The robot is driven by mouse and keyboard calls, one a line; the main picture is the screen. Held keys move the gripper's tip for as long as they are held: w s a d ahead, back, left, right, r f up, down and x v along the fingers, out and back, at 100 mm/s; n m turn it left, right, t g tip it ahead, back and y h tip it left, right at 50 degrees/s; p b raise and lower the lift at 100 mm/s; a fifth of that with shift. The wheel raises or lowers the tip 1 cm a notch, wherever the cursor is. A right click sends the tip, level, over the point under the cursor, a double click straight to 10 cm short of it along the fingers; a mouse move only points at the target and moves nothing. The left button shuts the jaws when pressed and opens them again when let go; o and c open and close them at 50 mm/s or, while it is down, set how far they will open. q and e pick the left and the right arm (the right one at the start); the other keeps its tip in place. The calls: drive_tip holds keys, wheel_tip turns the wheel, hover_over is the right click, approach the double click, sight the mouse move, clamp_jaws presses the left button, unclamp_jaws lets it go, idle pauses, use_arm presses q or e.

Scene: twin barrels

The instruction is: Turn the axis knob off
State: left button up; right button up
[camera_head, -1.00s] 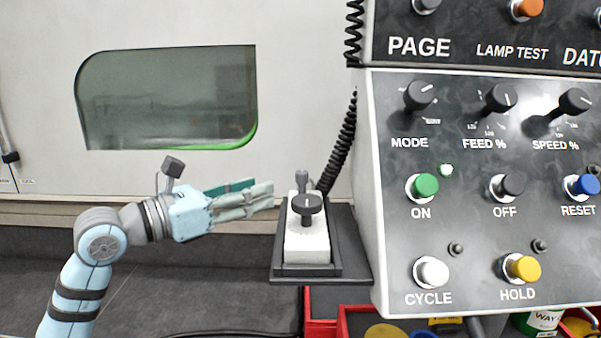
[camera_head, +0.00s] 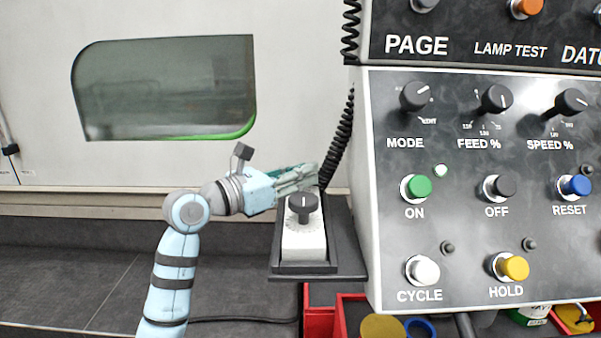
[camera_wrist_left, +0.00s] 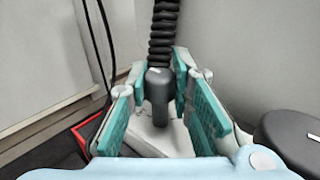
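A small white control pendant (camera_head: 303,240) with black knobs rests on a dark shelf beside the console. A larger black knob (camera_head: 303,203) is at its front; it also shows at the right edge of the left wrist view (camera_wrist_left: 292,138). A smaller dark grey knob (camera_wrist_left: 159,88) stands farther back on the pendant, and no label on either knob is readable. My left gripper (camera_head: 312,176) is behind the front knob. In the left wrist view, its open teal-padded fingers (camera_wrist_left: 158,70) stand on both sides of the small knob, without clear contact. My right gripper is not in view.
The console (camera_head: 465,225) with labelled buttons and dials stands close on the right. A black coiled cable (camera_head: 338,145) rises behind the pendant. Red bins (camera_head: 318,318) lie below the shelf. A machine wall with a window (camera_head: 165,90) is behind; space on the left is free.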

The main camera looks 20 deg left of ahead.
use_arm(q)
drive_tip(key=shift+r+n+t+y+p, duration=0.15)
drive_tip(key=shift+n+t+y+p, duration=0.5)
drive_tip(key=shift+y+p, duration=0.35)
clamp_jaws()
drive_tip(key=o, duration=0.9)
unclamp_jaws()
drive_tip(key=shift+o, duration=0.2)
drive_tip(key=v, duration=1.2)
